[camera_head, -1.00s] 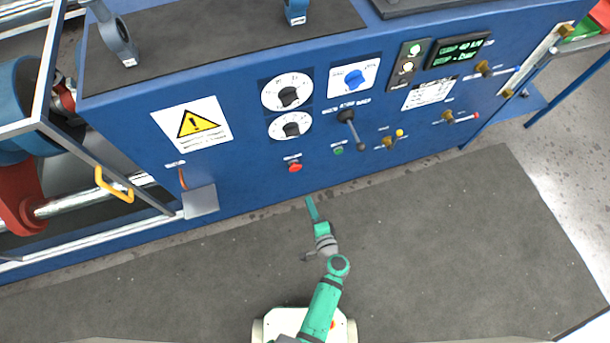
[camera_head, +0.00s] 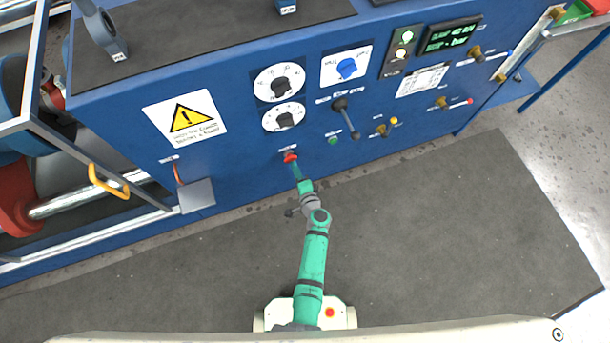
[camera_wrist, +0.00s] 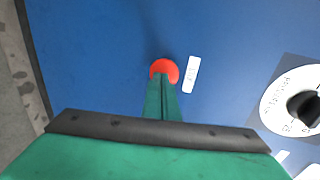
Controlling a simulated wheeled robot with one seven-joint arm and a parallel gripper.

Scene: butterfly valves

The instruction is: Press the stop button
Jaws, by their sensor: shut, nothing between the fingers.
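The stop button is a round red button (camera_head: 290,157) low on the blue panel, below the two round dials. It also shows in the wrist view as a red disc (camera_wrist: 165,69) with a small white label beside it. My gripper (camera_head: 296,172) is shut and empty, its fingertips pointing at the button. In the wrist view, the closed green fingers (camera_wrist: 162,88) overlap the button's lower part. The tips are at or very near the button; I cannot tell whether they touch it. The rest of the button's face is visible.
A green button (camera_head: 333,140), a dark lever (camera_head: 346,118) and brass valves (camera_head: 382,130) are to the right on the panel. A grey box (camera_head: 197,195) juts out at the left. The dark floor mat (camera_head: 430,220) is clear.

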